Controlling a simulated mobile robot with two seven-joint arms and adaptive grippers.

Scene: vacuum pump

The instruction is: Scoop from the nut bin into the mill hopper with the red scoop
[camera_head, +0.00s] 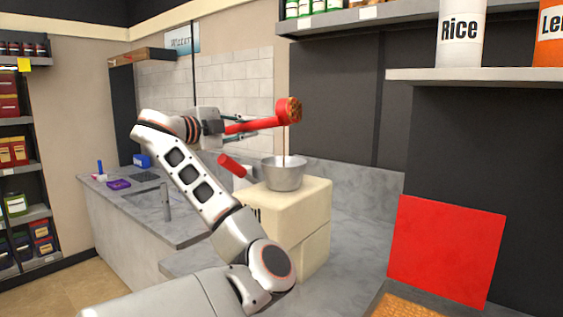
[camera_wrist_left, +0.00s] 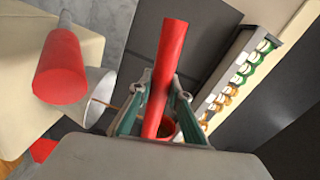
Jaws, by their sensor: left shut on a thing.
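My left gripper (camera_head: 238,125) is shut on the handle of the red scoop (camera_head: 262,123). The scoop is held above the mill hopper (camera_head: 285,177), a silver bowl on a cream mill body (camera_head: 300,212). The scoop's cup is on the right, with brown nut-like pieces in its opening. In the left wrist view the scoop handle (camera_wrist_left: 170,55) stands between the fingers. The hopper (camera_wrist_left: 98,90) shows at left there, beside a red crank grip (camera_wrist_left: 62,68). Brown nut-like contents (camera_head: 405,306) show at the bottom right; the nut bin's walls are mostly out of frame. My right gripper is not in view.
A red panel (camera_head: 445,252) stands at the right of the grey counter (camera_head: 350,240). A shelf (camera_head: 480,76) with a Rice canister (camera_head: 460,35) overhangs at the upper right. A sink counter with a tap (camera_head: 166,200) lies at left.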

